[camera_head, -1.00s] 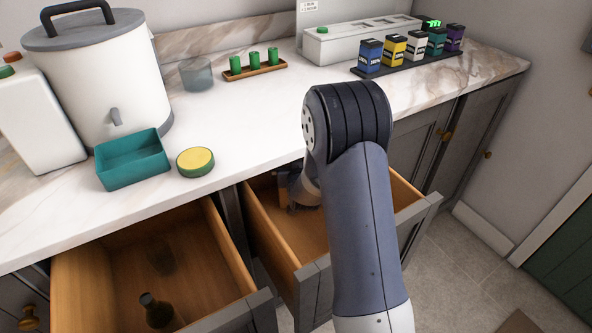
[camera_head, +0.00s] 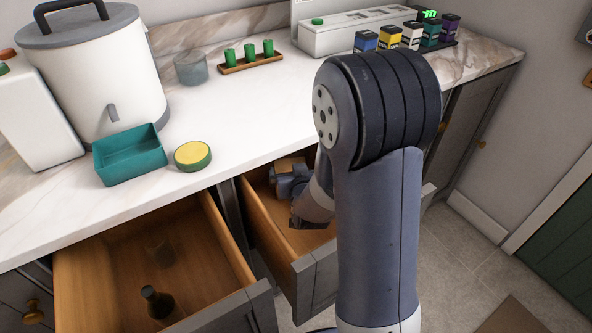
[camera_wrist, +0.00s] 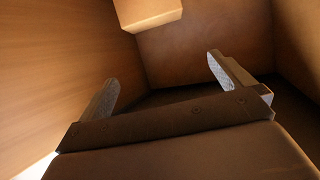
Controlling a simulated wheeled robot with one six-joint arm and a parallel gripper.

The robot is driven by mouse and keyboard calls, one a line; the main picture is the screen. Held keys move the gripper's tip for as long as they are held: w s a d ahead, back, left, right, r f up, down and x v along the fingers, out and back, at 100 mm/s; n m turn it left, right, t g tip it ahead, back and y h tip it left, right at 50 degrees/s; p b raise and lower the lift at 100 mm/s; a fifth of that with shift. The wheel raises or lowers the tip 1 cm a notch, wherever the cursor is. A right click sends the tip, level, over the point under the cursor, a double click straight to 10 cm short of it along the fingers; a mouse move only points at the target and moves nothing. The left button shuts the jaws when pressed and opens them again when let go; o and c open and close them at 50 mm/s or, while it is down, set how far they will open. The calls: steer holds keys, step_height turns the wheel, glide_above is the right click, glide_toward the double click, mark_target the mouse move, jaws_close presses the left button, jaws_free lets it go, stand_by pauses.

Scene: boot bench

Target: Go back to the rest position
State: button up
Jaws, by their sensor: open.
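My gripper (camera_wrist: 163,82) is open in the wrist view, its two fingers wide apart with nothing between them. It is inside the right open drawer (camera_head: 268,235), with wooden walls close around it. A tan block-like thing (camera_wrist: 148,12) lies beyond the fingertips, apart from them. In the head view my arm reaches down into that drawer, and its large joint and link hide much of the drawer's right side. The fingers themselves cannot be made out there.
The left drawer (camera_head: 95,255) is also open, with a dark bottle (camera_head: 157,303) in it.

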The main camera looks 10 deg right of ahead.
mark_target(290, 164)
steer(key=shift+w, duration=0.1)
stand_by(0.4)
steer(key=x, duration=0.8)
steer(key=f+b+x, duration=0.1)
steer(key=x, duration=0.3)
steer(key=shift+f+b, duration=0.15)
steer(key=shift+b, duration=0.3)
